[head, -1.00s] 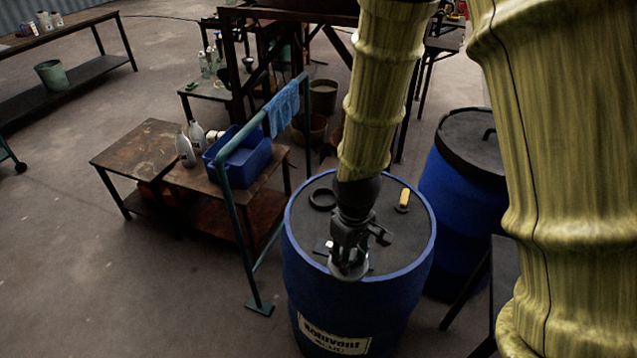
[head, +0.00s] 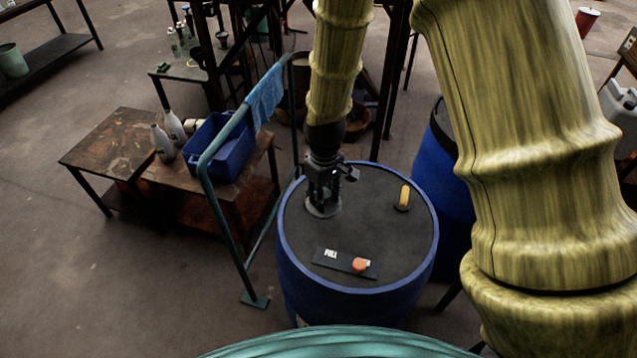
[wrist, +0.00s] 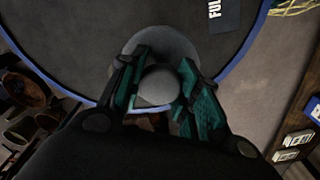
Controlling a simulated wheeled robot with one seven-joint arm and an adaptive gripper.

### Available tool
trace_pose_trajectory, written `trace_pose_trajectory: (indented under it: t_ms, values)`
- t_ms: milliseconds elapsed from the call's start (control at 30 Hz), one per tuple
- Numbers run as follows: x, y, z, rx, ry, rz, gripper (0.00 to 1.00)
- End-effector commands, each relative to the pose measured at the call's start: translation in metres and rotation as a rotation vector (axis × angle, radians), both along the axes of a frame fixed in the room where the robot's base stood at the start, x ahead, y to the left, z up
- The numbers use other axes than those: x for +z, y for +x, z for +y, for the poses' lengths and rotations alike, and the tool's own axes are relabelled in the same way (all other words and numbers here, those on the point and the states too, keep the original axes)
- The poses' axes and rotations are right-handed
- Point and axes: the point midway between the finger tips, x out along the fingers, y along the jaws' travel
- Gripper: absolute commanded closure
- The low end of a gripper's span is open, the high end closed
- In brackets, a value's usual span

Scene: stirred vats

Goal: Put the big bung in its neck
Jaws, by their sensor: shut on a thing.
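The big bung is a grey disc with a rounded knob. It shows below my gripper in the head view (head: 322,209) and between the fingers in the wrist view (wrist: 181,46). My gripper (head: 322,190), also in the wrist view (wrist: 157,88), is shut on its knob. The bung is at the back left of the blue drum's dark top (head: 335,235). The dark ring of the neck is hidden in both current views, apparently beneath the bung. I cannot tell whether the bung is seated or just above it.
A plate marked FULL (head: 332,257) with an orange cap (head: 360,265) lies on the drum's front. A yellow-handled piece (head: 404,198) stands at right. A green rail (head: 222,215) with a blue cloth (head: 266,97) stands left, before a blue crate (head: 220,150). Another blue drum (head: 432,180) is behind.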

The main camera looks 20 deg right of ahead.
Motion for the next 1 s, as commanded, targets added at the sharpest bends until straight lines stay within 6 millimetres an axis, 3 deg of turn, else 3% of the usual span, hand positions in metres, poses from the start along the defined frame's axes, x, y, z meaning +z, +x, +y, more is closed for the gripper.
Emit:
trace_pose_trajectory:
  t_ms: [200,400,667,1000]
  values:
    - [-0.003,0.043,-0.005,0.0,0.0,0.001,0.91]
    - [-0.006,0.065,-0.006,0.0,0.0,0.001,0.91]
    - [-0.016,0.068,-0.007,0.0,0.0,0.004,0.91]
    - [-0.043,0.067,-0.007,0.0,0.0,0.004,0.91]
